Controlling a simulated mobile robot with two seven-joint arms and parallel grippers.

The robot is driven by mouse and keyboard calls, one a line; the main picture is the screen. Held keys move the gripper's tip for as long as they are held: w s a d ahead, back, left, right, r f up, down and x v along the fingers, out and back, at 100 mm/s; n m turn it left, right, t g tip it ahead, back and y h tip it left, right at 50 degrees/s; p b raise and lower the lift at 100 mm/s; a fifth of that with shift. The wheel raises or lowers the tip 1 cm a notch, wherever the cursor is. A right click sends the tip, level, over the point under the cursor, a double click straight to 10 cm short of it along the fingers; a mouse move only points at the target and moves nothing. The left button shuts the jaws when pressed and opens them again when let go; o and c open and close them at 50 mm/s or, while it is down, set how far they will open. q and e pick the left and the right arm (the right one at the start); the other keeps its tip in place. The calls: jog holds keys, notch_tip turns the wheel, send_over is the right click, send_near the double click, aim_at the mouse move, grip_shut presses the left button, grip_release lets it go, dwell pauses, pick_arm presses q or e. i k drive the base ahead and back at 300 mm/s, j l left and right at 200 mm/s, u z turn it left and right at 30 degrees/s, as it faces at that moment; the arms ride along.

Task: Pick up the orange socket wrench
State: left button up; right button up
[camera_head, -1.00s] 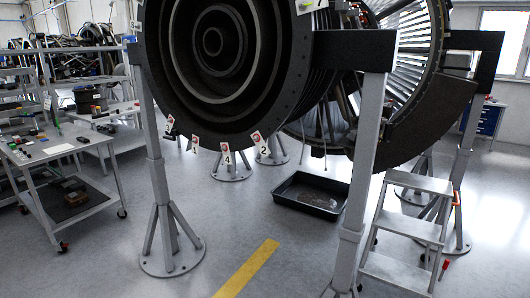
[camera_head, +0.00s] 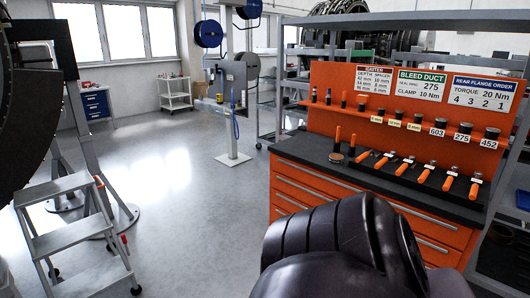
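Several orange-handled tools lie in a row on the dark top of the orange workbench (camera_head: 318,148). Among them are a tool at the left of the row (camera_head: 383,160), one in the middle (camera_head: 426,174) and one at the right end (camera_head: 475,187). Another orange handle (camera_head: 338,135) stands upright at the back left of the top. At this size I cannot tell which one is the socket wrench. Neither of my grippers is in view. A dark rounded part of my arm covers the bottom middle and hides part of the drawers.
Sockets stand on the orange back panel's shelf, with labels such as 603 (camera_head: 437,132). Signs include the bleed duct one (camera_head: 421,88). A grey step ladder (camera_head: 72,225) and engine stand are at left. Open floor (camera_head: 195,200) lies left of the bench. Hose reels (camera_head: 208,33) hang behind.

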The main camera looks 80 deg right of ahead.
aim_at(427, 174)
jog(key=z, duration=3.75)
jog(key=i+j+u, duration=0.1)
jog(key=i, duration=0.25)
jog(key=i+j+u, duration=0.15)
jog(key=i, duration=0.25)
jog(key=j, duration=0.1)
